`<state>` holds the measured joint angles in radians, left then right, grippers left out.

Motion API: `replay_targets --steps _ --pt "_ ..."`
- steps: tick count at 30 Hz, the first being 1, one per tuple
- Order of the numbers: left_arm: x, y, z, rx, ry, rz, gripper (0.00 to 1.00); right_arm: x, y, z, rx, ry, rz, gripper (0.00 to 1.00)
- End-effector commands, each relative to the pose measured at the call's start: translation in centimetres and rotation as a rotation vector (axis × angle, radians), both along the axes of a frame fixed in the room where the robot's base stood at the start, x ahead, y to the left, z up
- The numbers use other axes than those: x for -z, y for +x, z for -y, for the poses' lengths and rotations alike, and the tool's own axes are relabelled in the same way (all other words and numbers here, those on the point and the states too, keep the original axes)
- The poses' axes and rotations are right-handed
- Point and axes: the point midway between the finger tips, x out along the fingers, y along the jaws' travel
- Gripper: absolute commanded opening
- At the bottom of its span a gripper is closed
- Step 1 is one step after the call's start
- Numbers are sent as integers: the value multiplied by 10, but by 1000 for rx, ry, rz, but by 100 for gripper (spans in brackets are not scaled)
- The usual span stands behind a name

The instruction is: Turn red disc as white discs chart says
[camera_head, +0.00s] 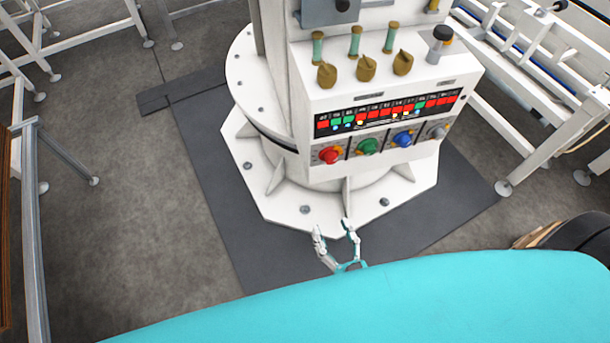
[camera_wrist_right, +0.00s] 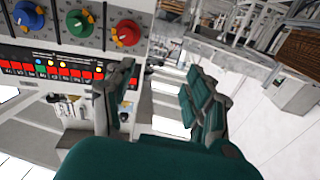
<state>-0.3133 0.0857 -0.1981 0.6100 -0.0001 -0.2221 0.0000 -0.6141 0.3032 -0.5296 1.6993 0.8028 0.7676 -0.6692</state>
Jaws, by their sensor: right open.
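The red disc (camera_head: 331,155) is a round red dial at the left of a row on the white control panel's lower front, beside a green dial (camera_head: 368,146), a blue dial (camera_head: 403,138) and a pale grey dial (camera_head: 437,131). Above them runs a black chart strip (camera_head: 388,112) with red and green cells and small coloured dots; its markings are too small to read. My right gripper (camera_head: 333,227) is open and empty, apart from the dials. My left gripper is out of view.
Three brown knobs (camera_head: 366,68) and three green-bodied handles (camera_head: 355,40) sit on the panel's top. The white column base (camera_head: 300,208) stands on a dark floor mat (camera_head: 235,225). White conveyor frames stand at right; a grey rail (camera_head: 32,230) is at left.

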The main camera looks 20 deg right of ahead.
Motion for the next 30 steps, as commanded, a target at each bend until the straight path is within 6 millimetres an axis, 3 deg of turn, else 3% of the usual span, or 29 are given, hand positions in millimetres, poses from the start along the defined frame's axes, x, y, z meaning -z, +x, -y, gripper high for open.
replay_targets --steps 3,6,18,24,30 --pt "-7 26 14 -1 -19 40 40 -3 28 -2 0 2 5 55" --pt "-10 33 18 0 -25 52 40 -3 50 -4 -1 0 5 55" --pt "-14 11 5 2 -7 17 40 -1 129 -10 -2 0 2 55" --pt "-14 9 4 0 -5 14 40 0 146 -12 -2 1 -1 55" --pt "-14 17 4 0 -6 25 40 0 149 -12 -2 1 0 55"
